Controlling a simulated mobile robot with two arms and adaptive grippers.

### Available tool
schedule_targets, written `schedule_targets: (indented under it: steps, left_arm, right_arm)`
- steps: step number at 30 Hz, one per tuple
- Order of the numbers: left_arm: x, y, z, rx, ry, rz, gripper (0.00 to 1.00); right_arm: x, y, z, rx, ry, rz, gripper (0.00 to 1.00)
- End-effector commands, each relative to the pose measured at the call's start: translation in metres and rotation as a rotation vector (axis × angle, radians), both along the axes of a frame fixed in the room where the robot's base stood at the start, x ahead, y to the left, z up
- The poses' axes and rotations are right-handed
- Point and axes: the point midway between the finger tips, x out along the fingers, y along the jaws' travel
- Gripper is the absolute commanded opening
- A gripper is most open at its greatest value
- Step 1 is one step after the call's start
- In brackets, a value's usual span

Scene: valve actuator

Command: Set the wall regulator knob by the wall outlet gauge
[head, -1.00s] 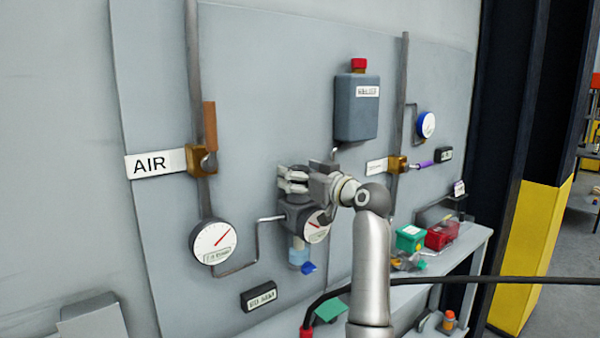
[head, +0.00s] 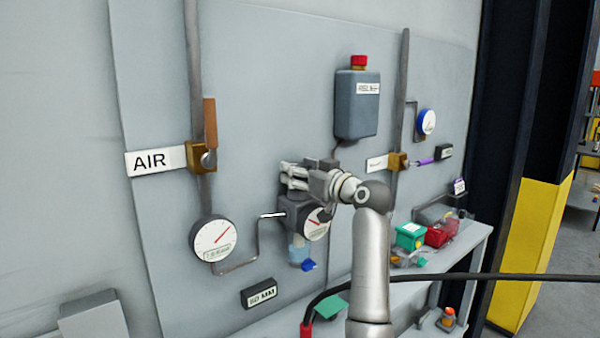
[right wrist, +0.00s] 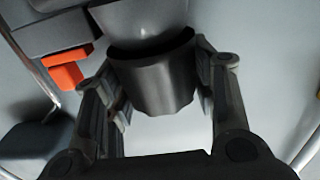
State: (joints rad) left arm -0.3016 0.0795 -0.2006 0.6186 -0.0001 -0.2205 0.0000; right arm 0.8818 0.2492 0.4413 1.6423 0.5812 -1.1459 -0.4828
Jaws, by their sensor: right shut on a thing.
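The wall regulator (head: 301,222) is a dark body on the grey panel with a clear bowl and a blue drain piece below. Its dark ribbed knob (right wrist: 155,78) sits between the fingers in the right wrist view. My right gripper (head: 290,177) is shut on the knob at the top of the regulator and hides most of it in the head view. The outlet gauge (head: 316,224) is a white dial with a red needle on the regulator, partly covered by my right gripper and arm. My left gripper is not in view.
Another gauge (head: 214,240) hangs left by the AIR sign (head: 155,161) and a brown-handled valve (head: 202,157). A grey box (head: 357,104) with a red cap is above right. A bench (head: 460,253) with green and red boxes stands right; a black hose crosses low.

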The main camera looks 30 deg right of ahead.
Motion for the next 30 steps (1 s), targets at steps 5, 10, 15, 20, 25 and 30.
schedule_targets:
  steps: [5,10,15,20,25,30]
  left_arm:
    - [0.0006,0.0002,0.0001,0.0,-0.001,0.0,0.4]
    - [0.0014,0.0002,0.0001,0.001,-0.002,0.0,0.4]
    - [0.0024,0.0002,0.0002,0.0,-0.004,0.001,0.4]
    - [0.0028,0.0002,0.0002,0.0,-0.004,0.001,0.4]
    - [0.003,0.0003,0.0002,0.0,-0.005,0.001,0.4]
    - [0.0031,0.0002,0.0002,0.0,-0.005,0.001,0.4]
  right_arm:
    - [0.0002,0.0,-0.0006,0.0,0.001,0.0,0.28]
    - [0.0002,0.0,-0.0007,0.0,0.002,0.0,0.28]
    - [0.0002,0.0001,-0.0008,0.0,0.002,0.0,0.28]
    - [0.0003,0.0001,-0.0009,0.0,0.002,0.0,0.28]
    - [0.0003,0.0001,-0.001,0.0,0.002,0.0,0.28]
    - [0.0003,0.0001,-0.001,0.0,0.002,0.001,0.61]
